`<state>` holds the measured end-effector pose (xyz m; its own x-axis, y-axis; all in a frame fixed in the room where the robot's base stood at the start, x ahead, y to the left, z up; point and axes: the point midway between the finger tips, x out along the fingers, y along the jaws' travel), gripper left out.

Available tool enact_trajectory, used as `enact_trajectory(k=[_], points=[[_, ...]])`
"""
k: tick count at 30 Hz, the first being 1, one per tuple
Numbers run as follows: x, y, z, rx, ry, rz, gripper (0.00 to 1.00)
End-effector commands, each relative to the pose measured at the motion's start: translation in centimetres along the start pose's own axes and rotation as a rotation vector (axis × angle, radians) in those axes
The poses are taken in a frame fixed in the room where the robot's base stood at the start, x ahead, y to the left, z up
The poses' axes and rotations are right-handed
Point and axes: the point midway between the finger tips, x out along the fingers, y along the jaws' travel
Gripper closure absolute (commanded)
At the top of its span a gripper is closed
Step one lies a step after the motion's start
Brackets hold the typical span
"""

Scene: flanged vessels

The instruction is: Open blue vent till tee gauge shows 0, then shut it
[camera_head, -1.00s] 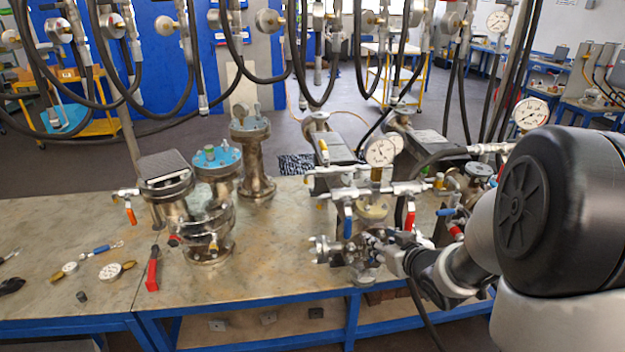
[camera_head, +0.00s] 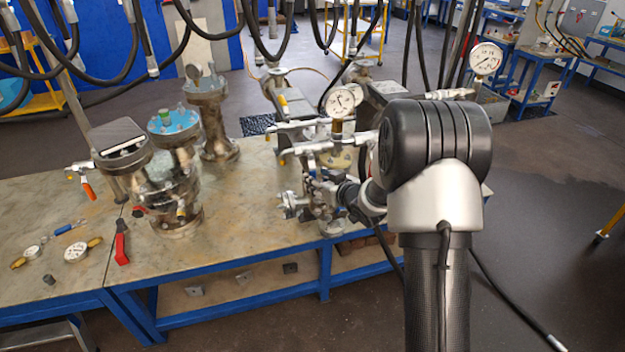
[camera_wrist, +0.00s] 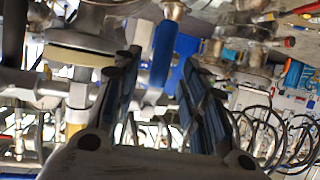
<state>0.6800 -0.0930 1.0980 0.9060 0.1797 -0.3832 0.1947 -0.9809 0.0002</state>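The blue vent handle (camera_wrist: 163,52) shows in the wrist view as a blue bar between and beyond the finger tips. My gripper (camera_wrist: 163,95) is open there, one dark finger on each side of the handle; I cannot tell whether either touches it. In the head view my gripper (camera_head: 326,190) is at the valve cluster on the bench's front edge, and the handle is not clearly made out. A round white gauge (camera_head: 340,102), which looks like the tee gauge, stands upright on a brass stem above the cluster. Its needle is too small to read.
Flanged vessels (camera_head: 174,190) stand left on the bench (camera_head: 255,215). A red-handled tool (camera_head: 121,243) and loose gauges (camera_head: 76,252) lie near the front edge. Another gauge (camera_head: 485,58) is at the upper right. Hoses (camera_head: 265,45) hang overhead. Floor at right is mostly clear.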

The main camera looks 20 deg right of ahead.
Motion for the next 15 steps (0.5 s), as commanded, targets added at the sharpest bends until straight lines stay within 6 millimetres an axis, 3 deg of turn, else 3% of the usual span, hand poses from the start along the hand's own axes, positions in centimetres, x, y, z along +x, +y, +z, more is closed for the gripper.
enact_trajectory(k=[6,15], points=[[3.2,-0.1,0.1,-0.001,0.001,-0.001,0.61],[4.2,-0.1,0.0,0.0,0.0,0.0,0.61]])
